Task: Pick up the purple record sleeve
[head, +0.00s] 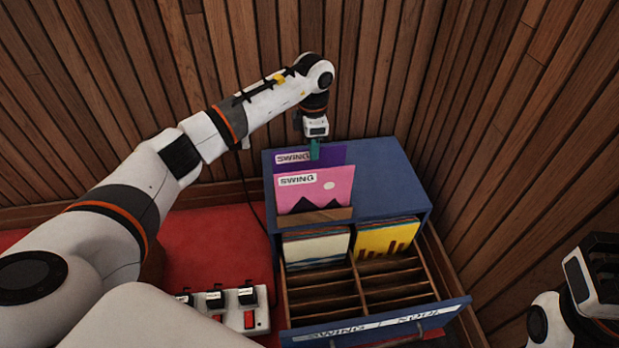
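The purple record sleeve (336,157) stands upright on top of the blue cabinet, with a white label reading SWING. A pink record sleeve (335,189), also labelled SWING, stands in front of it and hides its lower part. A wooden ledge holds the pink sleeve's foot. My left gripper (314,150) points down at the purple sleeve's top edge. One teal finger overlaps the front of that edge; the other finger is hidden, so I cannot tell whether it grips. Part of my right arm shows at the lower right; its fingertips are not visible.
The blue cabinet (385,165) has its drawer (375,329) pulled out, with cream sleeves (315,247) and yellow sleeves (386,238) before empty wooden slots. A white pedal unit (235,316) lies on the red floor at left. Wooden walls close in behind and right.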

